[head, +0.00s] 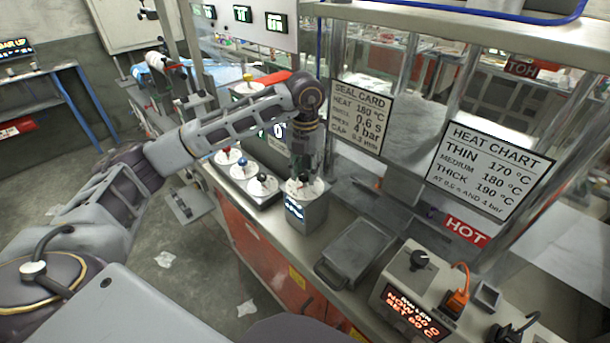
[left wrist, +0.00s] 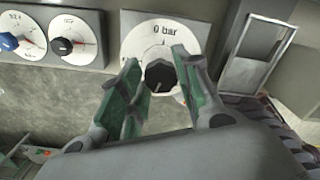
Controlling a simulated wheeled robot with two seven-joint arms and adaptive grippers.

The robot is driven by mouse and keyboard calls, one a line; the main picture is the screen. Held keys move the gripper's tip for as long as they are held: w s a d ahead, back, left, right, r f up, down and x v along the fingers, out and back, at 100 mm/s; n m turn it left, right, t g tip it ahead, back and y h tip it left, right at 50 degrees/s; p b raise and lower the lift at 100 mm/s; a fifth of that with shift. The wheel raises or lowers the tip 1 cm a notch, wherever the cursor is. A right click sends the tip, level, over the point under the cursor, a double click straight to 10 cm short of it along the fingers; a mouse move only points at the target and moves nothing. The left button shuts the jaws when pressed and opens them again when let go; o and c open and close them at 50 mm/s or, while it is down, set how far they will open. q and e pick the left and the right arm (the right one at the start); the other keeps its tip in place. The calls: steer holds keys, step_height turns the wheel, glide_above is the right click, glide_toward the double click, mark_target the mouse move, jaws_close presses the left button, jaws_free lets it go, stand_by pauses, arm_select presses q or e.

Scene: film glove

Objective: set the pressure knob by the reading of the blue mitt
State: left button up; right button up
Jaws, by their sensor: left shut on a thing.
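The pressure knob is a black knob (left wrist: 160,75) on a round white dial marked "0 bar" (left wrist: 135,44) in the left wrist view. My left gripper (left wrist: 157,66) is shut on this knob, one green-lined finger on each side. In the head view my left gripper (head: 305,172) points down onto the dial on top of a grey box (head: 312,218) with a small lit display, which I cannot read. I cannot identify a blue mitt for sure, and no mitt reading is legible. My right gripper is not in view.
A panel (head: 270,199) with several smaller dials stands left of the box. A flat grey plate (head: 355,250) and an orange-lit controller (head: 405,300) lie to the right. The seal card (head: 358,115) reads 4 bar. The heat chart (head: 490,168) hangs further right.

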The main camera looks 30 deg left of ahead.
arm_select(q)
steer(key=shift+m+b, duration=0.45)
steer(key=shift+m, duration=0.35)
steer(key=shift+m+b, duration=0.6)
steer(key=shift+m, duration=0.5)
steer(key=shift+m+b, duration=0.45)
steer(key=shift+m, duration=0.45)
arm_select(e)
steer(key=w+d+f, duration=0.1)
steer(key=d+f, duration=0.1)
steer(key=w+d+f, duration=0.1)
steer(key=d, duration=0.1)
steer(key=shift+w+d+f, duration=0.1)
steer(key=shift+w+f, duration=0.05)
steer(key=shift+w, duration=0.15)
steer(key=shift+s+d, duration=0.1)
arm_select(q)
steer(key=shift+m, duration=0.3)
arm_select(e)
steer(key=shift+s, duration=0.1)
